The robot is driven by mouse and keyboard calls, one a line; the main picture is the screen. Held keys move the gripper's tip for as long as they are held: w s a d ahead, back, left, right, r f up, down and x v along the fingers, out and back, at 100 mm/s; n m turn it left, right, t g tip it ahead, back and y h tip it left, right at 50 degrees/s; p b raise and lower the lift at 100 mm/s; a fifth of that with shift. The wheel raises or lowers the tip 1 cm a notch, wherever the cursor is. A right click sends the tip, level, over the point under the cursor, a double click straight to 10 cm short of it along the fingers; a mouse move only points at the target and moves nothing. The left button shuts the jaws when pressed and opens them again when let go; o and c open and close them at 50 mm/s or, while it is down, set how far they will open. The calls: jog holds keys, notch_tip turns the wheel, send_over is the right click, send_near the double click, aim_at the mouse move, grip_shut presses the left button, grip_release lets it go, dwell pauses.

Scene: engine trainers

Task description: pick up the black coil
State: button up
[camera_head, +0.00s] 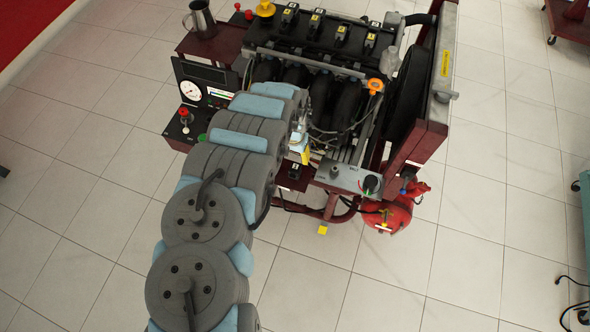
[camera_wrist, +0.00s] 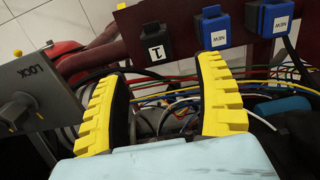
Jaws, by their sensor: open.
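In the wrist view a black coil (camera_wrist: 155,45) with a white label reading "1" sits on a dark red panel (camera_wrist: 185,22). My gripper (camera_wrist: 161,72) is open, with its yellow toothed fingers spread apart. The coil lies just beyond the fingertips, between their lines, and nothing is held. In the head view a small dark block with a white label (camera_head: 294,171) sits at the near side of the engine, which may be the same coil. My arm hides much of that area.
Two blue coils marked "NEW" (camera_wrist: 215,32) (camera_wrist: 276,18) sit right of the black one. Coloured wires (camera_wrist: 180,92) run below the panel. A grey box marked "LOCK" (camera_wrist: 35,92) is at left. The engine stand (camera_head: 430,100) has a red tank (camera_head: 400,215) below.

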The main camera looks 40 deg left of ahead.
aim_at(295, 169)
jog(key=shift+f+b, duration=0.45)
jog(key=shift+f, duration=1.9)
jog(key=shift+d+f+b, duration=0.2)
jog(key=shift+f+b, duration=0.15)
jog(key=shift+f, duration=0.5)
jog(key=shift+d+f+b, duration=0.2)
jog(key=shift+f+b, duration=0.1)
jog(key=shift+f, duration=0.55)
jog(key=shift+s+f+b, duration=0.1)
jog(key=shift+f+b, duration=0.25)
jog(key=shift+f, duration=0.55)
jog(key=shift+a, duration=0.1)
grip_shut()
